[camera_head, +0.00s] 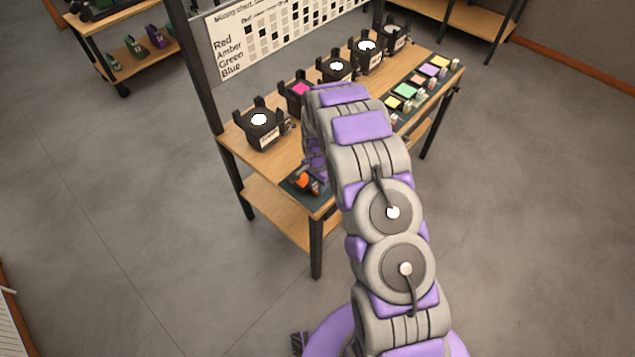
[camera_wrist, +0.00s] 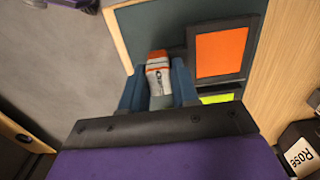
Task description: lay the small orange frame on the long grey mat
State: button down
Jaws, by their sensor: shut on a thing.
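The small orange frame (camera_wrist: 222,52) has a dark rim and an orange pane. It shows in the wrist view over the long grey mat (camera_wrist: 150,22), at the mat's near end. My gripper (camera_wrist: 156,92) is shut on the frame's white and orange tab, left of the pane. In the head view my gripper (camera_head: 314,172) is low at the table's near left corner, largely hidden by my arm. An orange patch shows there beside the mat's dark end (camera_head: 290,187). I cannot tell whether the frame touches the mat or hovers just above it.
A yellow-green frame (camera_wrist: 216,98) lies close to the orange one, partly hidden by my gripper. More coloured frames (camera_head: 405,90) lie along the mat's far part. Several black lamps (camera_head: 262,128) stand along the table's back, before a chart board (camera_head: 262,38).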

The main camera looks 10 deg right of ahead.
jog(key=shift+f, duration=0.6)
jog(key=c, duration=0.8)
grip_release()
jog(key=shift+r, duration=0.1)
jog(key=shift+r+p, duration=2.35)
jog(key=shift+r, duration=9.7)
